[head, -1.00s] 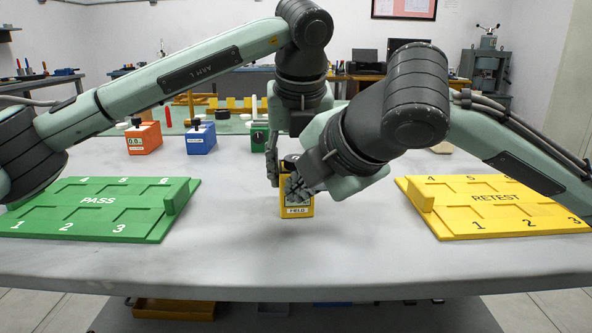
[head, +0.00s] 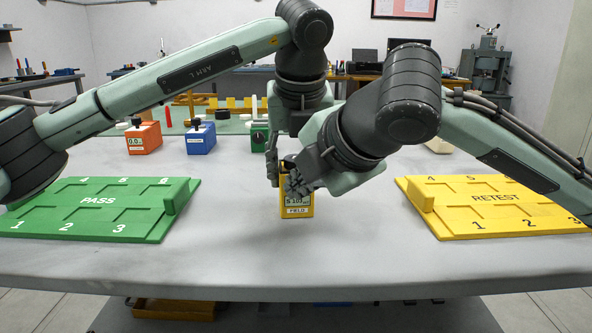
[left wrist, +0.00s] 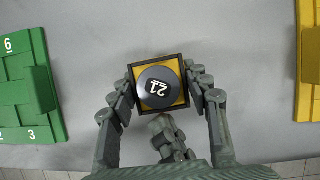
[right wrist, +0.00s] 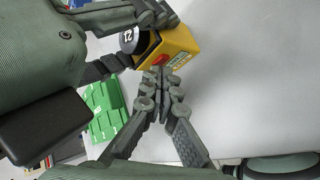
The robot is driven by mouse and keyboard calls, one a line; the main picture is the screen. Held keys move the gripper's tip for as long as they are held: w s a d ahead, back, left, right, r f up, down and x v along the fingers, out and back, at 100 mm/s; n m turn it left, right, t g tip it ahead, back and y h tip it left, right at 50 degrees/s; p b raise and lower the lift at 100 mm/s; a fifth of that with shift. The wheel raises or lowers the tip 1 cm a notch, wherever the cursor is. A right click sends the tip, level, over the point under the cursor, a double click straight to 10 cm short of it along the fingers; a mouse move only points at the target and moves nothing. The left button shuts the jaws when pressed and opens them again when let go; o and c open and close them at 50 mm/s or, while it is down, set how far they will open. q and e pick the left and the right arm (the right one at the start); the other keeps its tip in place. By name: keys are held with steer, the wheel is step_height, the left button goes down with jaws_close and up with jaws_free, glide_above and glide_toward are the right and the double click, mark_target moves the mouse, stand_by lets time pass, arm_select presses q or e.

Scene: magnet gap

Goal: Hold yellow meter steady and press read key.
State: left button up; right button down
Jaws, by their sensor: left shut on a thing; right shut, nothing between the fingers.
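The yellow meter (head: 297,211) stands upright near the middle of the table, with a FIELD label and a lit display (head: 296,201) whose characters are too small to read surely. A black disc marked 21 (left wrist: 158,88) sits in its top. My left gripper (left wrist: 164,88) is shut on the meter, one finger on each side. A red key (right wrist: 158,60) shows on the meter's face in the right wrist view. My right gripper (right wrist: 160,76) is shut and empty, its tips close to the key. I cannot tell whether they touch it. In the head view, the right gripper (head: 294,186) covers the meter's upper front.
A green PASS tray (head: 97,215) lies to the left and a yellow RETEST tray (head: 495,222) to the right. Orange (head: 144,139), blue (head: 201,140) and green (head: 259,138) boxes stand behind. The table in front of the meter is clear.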

steer(key=shift+s, duration=0.45)
steer(key=shift+s, duration=0.15)
steer(key=shift+s+d, duration=0.15)
steer(key=shift+s, duration=1.3)
steer(key=shift+s+d, duration=0.15)
steer(key=shift+s, duration=1.3)
arm_select(q)
steer(key=o, duration=1.4)
